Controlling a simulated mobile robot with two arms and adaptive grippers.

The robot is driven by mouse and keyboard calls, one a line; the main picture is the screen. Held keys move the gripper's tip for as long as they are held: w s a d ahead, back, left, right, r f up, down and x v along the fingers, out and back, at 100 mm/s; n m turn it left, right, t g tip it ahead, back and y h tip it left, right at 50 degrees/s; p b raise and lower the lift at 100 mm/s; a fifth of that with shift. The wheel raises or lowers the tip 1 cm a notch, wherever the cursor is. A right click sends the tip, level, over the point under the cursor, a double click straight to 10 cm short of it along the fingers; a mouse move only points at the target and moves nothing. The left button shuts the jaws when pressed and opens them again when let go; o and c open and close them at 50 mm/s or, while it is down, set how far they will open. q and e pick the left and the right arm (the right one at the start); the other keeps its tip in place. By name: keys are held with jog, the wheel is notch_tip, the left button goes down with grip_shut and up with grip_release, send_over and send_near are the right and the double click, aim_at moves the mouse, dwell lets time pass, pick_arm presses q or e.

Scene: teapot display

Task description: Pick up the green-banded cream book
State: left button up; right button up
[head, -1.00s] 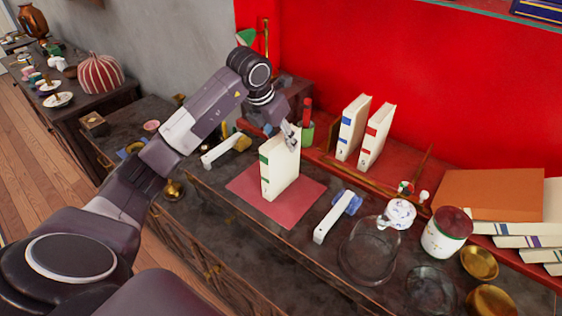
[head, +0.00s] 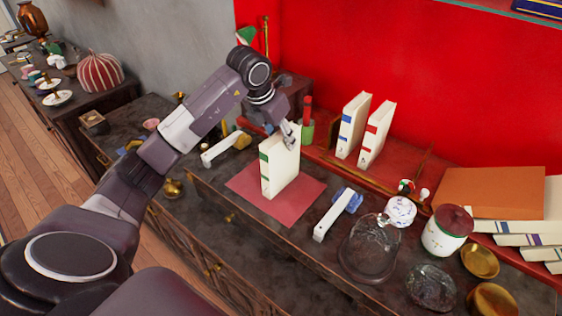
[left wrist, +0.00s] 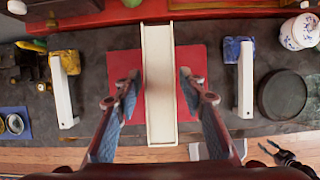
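The green-banded cream book (head: 279,165) stands upright on a red mat (head: 306,196) on the dark cabinet top. It also shows from above in the left wrist view (left wrist: 160,85), running between my fingers. My left gripper (head: 288,134) is at the top of the book. In the left wrist view my left gripper (left wrist: 158,85) is open, one finger on each side of the book, with a gap visible on both sides. My right gripper is not clearly in the head view.
White bookend-like pieces flank the mat, one left (head: 221,149) and one right (head: 334,214). Two cream books, blue-banded (head: 352,125) and red-banded (head: 376,135), stand behind on the red shelf. A glass dish (head: 370,250) and white jar (head: 446,232) stand at right.

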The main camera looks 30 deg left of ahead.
pick_arm(q)
grip_shut()
jog(key=shift+w+r, duration=0.1)
jog(key=shift+r, duration=0.05)
dwell(0.4)
